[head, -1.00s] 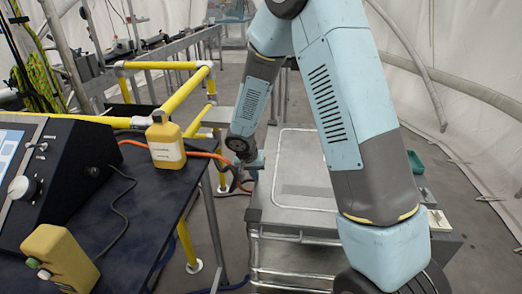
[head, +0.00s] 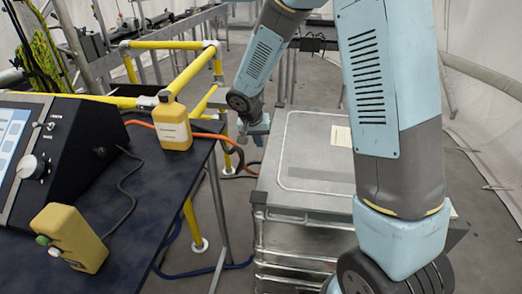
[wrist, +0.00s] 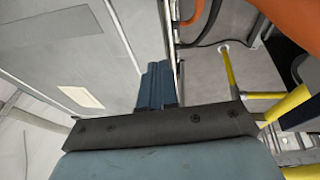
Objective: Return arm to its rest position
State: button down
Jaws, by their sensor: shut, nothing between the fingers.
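My arm, light blue and grey, rises at the right of the head view and bends over at the top. Its far end hangs down by the left edge of the grey metal case (head: 300,190). My gripper (head: 256,130) is small in the head view, beside the table's corner. In the wrist view my gripper's fingers (wrist: 158,85) are blue, shut together and empty. They are over the case's edge, apart from the tables and bottle.
A dark table (head: 130,190) at left holds a control box (head: 75,145), a yellow bottle (head: 170,125) and a yellow handheld device (head: 70,238). Yellow rails (head: 190,75) and an orange cable (head: 205,134) lie near my gripper. Floor is open at the far right.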

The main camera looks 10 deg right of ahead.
jog(key=s+d+r, duration=0.5)
jog(key=r, duration=0.5)
jog(key=s+d+r, duration=0.5)
jog(key=s+r, duration=0.1)
jog(key=r, duration=0.3)
jog(key=s+d+r+n+t+y, duration=0.1)
jog(key=s+d+r, duration=0.2)
jog(key=s, duration=0.5)
jog(key=s+d+r+n+t+y, duration=0.1)
jog(key=s+d+r, duration=0.2)
jog(key=s, duration=0.5)
jog(key=shift+s+d+r+n+t, duration=0.15)
jog(key=shift+s+r+n+t, duration=0.15)
jog(key=shift+s+r+n, duration=0.15)
